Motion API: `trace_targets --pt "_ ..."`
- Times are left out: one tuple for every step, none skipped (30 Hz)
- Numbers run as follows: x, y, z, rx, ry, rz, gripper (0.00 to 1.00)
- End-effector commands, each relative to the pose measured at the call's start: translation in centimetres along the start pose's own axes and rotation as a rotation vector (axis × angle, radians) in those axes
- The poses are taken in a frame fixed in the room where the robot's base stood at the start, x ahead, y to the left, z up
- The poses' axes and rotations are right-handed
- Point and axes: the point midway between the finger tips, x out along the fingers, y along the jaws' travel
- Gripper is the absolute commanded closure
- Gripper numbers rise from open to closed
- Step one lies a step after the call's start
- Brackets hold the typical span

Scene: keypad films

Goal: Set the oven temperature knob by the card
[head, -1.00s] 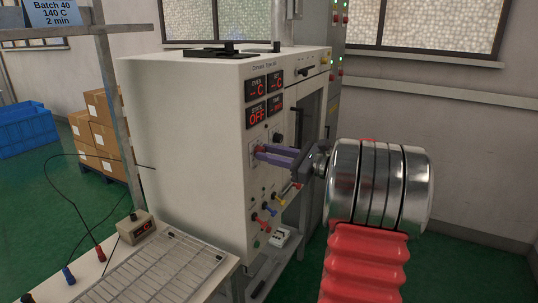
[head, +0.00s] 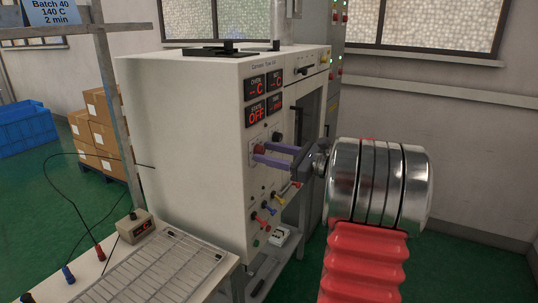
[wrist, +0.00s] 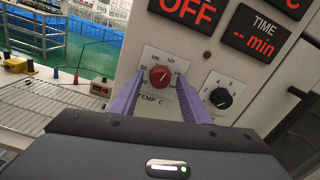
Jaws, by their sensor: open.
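The card (head: 50,12) at the top left of the head view reads Batch 40, 140 C, 2 min. The red temperature knob (wrist: 160,77) sits on a white plate marked TEMP C, with 80, 100 and 120 legible around it. Its exact pointer setting is too small to read surely. My gripper (wrist: 158,84) is open, with one purple finger at each side of the knob and a gap around it. In the head view my gripper (head: 258,154) points at the oven's front panel (head: 284,170); the knob shows small between the fingers.
A black knob (wrist: 222,96) is close to the right finger. The state display (head: 256,113) reads OFF; the other displays show dashes. Coloured plugs stick out below the panel. A table with a wire rack (head: 150,268) stands at the lower left.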

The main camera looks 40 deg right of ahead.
Motion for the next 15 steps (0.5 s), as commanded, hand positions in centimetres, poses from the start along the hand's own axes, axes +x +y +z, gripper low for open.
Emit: trace_targets --pt "0.0 0.0 0.1 -0.001 -0.001 0.000 0.57" --pt "0.0 0.0 0.1 -0.001 -0.001 0.000 0.57" --pt "-0.1 0.0 0.1 -0.001 -0.001 0.000 0.57" --pt "-0.1 0.0 0.1 -0.001 -0.001 0.000 0.57" --pt "-0.3 0.0 0.1 -0.001 -0.001 0.000 0.57" --pt "-0.5 0.0 0.1 -0.002 -0.001 -0.001 0.57" --pt "-0.7 -0.1 0.1 -0.002 -0.001 -0.001 0.57" --pt "-1.0 -0.1 0.1 -0.002 0.000 -0.001 0.57" --pt "-1.4 -0.1 0.1 -0.002 -0.001 -0.001 0.57" --pt "-1.7 0.0 0.1 -0.002 -0.001 -0.001 0.57" --pt "-2.1 0.0 0.1 -0.002 -0.001 -0.001 0.57" --pt "-2.7 -0.1 0.1 -0.001 -0.001 -0.003 0.57" --pt "-3.2 -0.1 0.1 -0.001 -0.001 -0.003 0.57" --pt "-3.7 -0.1 0.1 -0.001 -0.001 -0.003 0.57" --pt "-4.4 -0.1 0.0 -0.001 0.000 -0.003 0.57"
